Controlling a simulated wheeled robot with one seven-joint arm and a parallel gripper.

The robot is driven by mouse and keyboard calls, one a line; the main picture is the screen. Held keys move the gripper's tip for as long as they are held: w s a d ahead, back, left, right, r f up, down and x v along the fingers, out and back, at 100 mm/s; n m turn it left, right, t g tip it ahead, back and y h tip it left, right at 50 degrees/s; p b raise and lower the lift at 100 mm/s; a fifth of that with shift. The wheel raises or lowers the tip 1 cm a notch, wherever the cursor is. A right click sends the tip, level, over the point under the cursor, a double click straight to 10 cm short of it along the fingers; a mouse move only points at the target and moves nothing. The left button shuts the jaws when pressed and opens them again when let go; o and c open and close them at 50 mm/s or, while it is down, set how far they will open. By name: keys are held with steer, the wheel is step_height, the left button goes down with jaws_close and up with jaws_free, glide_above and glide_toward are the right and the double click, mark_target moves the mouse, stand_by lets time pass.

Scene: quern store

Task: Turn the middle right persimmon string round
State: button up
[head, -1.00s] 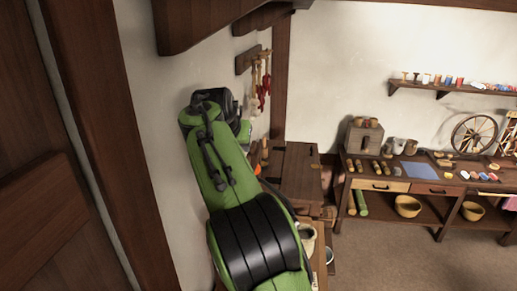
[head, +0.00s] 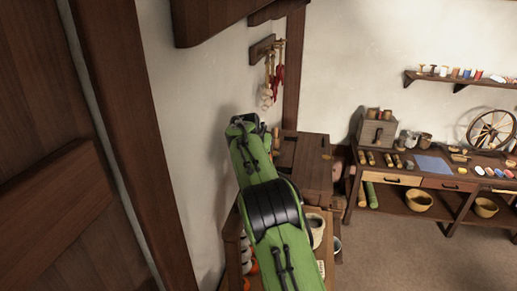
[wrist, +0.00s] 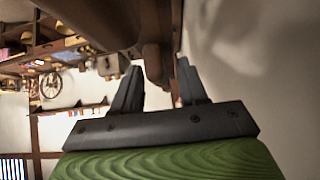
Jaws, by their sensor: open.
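I cannot make out a persimmon string for certain in either view. In the head view, small orange and white round things (head: 248,264) show low on the left, partly hidden behind my green arm; I cannot tell what they are. My gripper (wrist: 158,85) shows in the wrist view with its two dark fingers apart and nothing held between them. A dark brown wooden piece lies beyond the fingers, and the pale wall is close on the right. In the head view my arm hides the gripper.
A red string (head: 278,77) and a pale bulb string (head: 267,92) hang from a wall rack (head: 262,50). A brown wooden chest (head: 305,165) stands right of my arm. A workbench (head: 450,185) with a spinning wheel (head: 491,129) is at the right. Floor in front is clear.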

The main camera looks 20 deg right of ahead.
steer(key=shift+s, duration=0.1)
jaws_close()
steer(key=shift+n, duration=0.3)
steer(key=shift+n+t+y+b, duration=0.55)
steer(key=shift+n+y, duration=0.35)
steer(key=shift+n, duration=0.1)
steer(key=n+y, duration=0.1)
steer(key=n+y+p, duration=0.1)
steer(key=shift+d+r+n+t, duration=0.1)
steer(key=shift+r+n+t, duration=0.05)
steer(key=shift+n+t, duration=0.15)
steer(key=n+y+p, duration=0.1)
steer(key=n+y, duration=0.1)
steer(key=n, duration=0.1)
steer(key=shift+n+y+p, duration=0.3)
steer(key=shift+y+p, duration=0.1)
steer(key=shift+n+g+y, duration=0.55)
steer(key=shift+n+y, duration=0.65)
steer(key=shift+n, duration=0.7)
